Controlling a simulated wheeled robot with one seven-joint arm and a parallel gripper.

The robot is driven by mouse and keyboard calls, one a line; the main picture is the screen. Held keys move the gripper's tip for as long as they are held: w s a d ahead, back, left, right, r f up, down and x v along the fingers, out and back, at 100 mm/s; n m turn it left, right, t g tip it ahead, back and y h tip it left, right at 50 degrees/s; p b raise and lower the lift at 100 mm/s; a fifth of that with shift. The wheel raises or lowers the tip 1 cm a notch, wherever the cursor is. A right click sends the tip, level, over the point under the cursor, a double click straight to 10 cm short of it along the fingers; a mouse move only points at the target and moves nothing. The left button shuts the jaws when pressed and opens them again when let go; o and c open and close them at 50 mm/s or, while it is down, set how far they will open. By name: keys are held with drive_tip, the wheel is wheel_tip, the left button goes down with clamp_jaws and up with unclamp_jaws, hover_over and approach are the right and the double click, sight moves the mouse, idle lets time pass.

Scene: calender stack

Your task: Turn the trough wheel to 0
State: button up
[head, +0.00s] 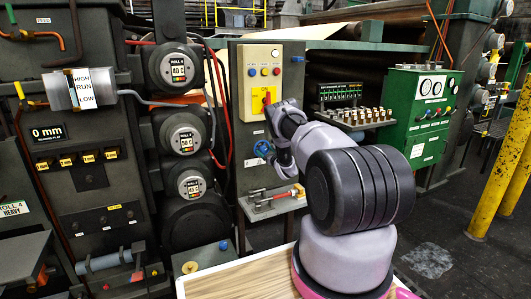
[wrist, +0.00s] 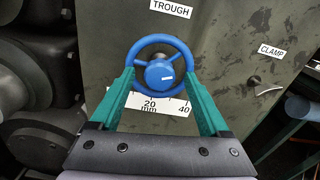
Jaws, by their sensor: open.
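The blue trough wheel (wrist: 161,43) is on a dark panel under the TROUGH label (wrist: 171,8) in the wrist view. Its round hub has a short white mark pointing roughly right. A white scale (wrist: 172,105) below shows 20 mm and 40; its left part is hidden behind a finger, and I see no 0. My gripper (wrist: 159,76) is open, with its green fingers at the left and right of the wheel's lower half. I cannot tell whether they touch the rim. In the head view the wheel (head: 262,148) is partly covered by my gripper (head: 273,154).
A small CLAMP lever (wrist: 254,82) is right of the wheel. In the head view, a cream button box (head: 263,80) is above the wheel, and a shelf with tools (head: 272,199) below. A green gauge cabinet (head: 415,115) and yellow posts (head: 500,160) stand at right.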

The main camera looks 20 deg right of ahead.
drive_tip(key=shift+w, duration=0.1)
clamp_jaws()
drive_tip(key=shift+m, duration=0.3)
